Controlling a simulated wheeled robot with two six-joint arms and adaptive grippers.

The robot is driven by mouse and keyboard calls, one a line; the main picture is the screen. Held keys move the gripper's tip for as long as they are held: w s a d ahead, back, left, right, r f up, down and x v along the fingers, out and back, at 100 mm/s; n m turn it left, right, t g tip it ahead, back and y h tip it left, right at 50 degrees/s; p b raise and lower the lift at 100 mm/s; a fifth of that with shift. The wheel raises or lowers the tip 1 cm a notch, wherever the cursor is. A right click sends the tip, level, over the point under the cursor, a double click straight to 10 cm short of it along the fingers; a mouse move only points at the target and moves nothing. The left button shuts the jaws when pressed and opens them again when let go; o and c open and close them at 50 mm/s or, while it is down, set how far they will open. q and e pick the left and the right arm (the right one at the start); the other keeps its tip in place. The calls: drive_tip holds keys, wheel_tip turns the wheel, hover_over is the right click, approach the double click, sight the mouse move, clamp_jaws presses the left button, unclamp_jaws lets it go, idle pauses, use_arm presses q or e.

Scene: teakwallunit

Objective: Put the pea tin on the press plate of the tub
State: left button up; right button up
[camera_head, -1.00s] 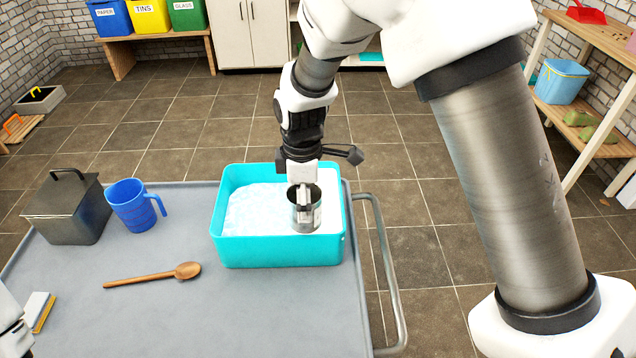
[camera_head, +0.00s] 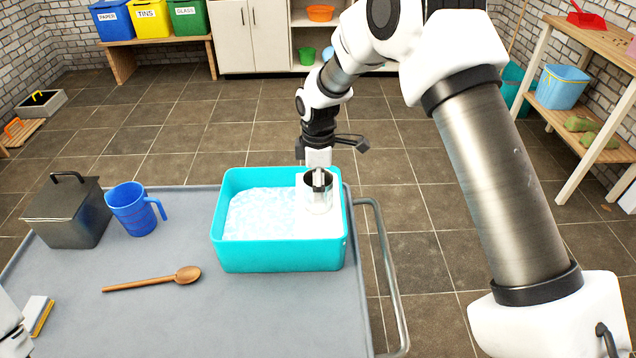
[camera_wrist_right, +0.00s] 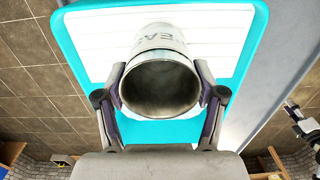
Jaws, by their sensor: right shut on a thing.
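The pea tin (camera_head: 319,199) is a pale, open-topped metal can. My right gripper (camera_head: 318,178) is shut on it, over the right part of the turquoise tub (camera_head: 280,257). In the right wrist view the tin (camera_wrist_right: 160,45) shows part of its lettering and sits between both fingers of the gripper (camera_wrist_right: 160,88). The press plate (camera_wrist_right: 110,40) is white and lined, inside the tub, behind the tin in that view. I cannot tell whether the tin touches the plate. Only a piece of my left arm shows at the left edge of the head view.
The tub stands on a grey table (camera_head: 240,315) with a metal rail (camera_head: 385,255) at its right. White frothy stuff (camera_head: 260,213) fills the tub's left part. A blue jug (camera_head: 132,210), dark lidded box (camera_head: 68,215), wooden spoon (camera_head: 155,282) and sponge (camera_head: 40,312) lie left.

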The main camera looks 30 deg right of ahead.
drive_tip(key=o, duration=1.2)
drive_tip(key=shift+f, duration=0.15)
drive_tip(key=shift+o, duration=0.2)
wheel_tip(320, 180, up, 12)
drive_tip(key=p, duration=0.1)
drive_tip(key=shift+r, duration=0.2)
